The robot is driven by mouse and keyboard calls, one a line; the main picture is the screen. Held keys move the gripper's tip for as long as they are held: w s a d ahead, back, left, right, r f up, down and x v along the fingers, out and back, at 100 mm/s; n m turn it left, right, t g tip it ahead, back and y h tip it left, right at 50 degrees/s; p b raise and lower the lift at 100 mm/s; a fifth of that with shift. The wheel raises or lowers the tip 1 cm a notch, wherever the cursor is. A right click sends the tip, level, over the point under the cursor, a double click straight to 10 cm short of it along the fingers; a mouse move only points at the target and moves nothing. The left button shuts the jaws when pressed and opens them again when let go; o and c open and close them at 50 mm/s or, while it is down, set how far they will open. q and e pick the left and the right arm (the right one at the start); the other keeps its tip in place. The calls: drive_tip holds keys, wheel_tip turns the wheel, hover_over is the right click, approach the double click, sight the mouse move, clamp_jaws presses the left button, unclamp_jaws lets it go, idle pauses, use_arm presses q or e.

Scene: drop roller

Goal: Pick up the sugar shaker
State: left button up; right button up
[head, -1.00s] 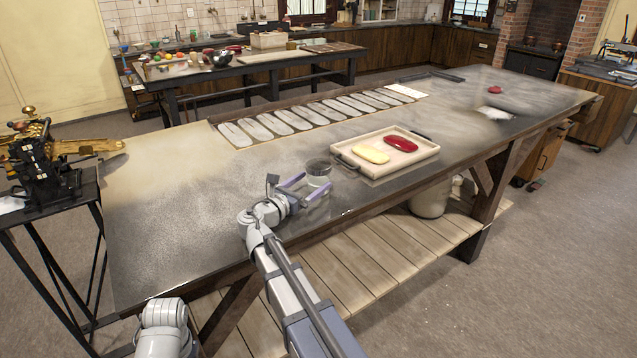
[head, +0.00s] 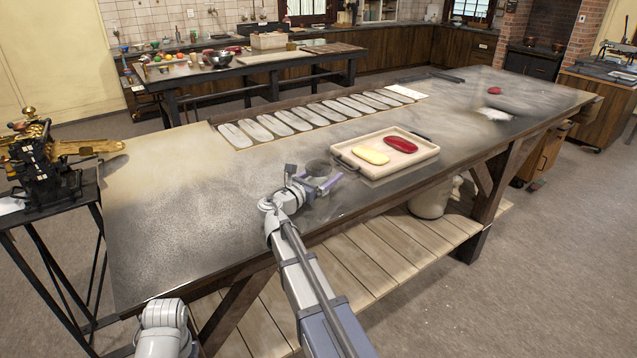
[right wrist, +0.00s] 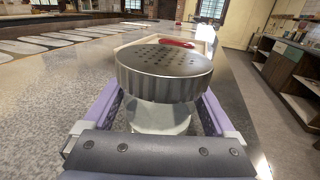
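The sugar shaker (head: 318,168) stands upright on the long work table (head: 170,220), near its front edge. In the right wrist view the shaker (right wrist: 165,72) shows a round metal lid with holes above a pale, clear body. My right gripper (head: 325,183) is at the shaker, with its purple fingers on either side of the body, below the lid. In the right wrist view the fingers of my right gripper (right wrist: 160,112) are spread, and a gap shows between them and the body. My left gripper is out of view; only part of my left arm shows at bottom left.
A cream tray (head: 378,173) with a yellow and a red item stands just right of the shaker. A row of pale oval pieces in a long holder (head: 300,133) lies behind. The table's left part is clear. A black and gold machine (head: 45,165) stands at far left.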

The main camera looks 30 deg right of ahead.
drive_tip(key=c, duration=1.3)
drive_tip(key=shift+o, duration=0.2)
wheel_tip(320, 180, up, 10)
drive_tip(key=p, duration=1)
drive_tip(key=shift+r, duration=0.1)
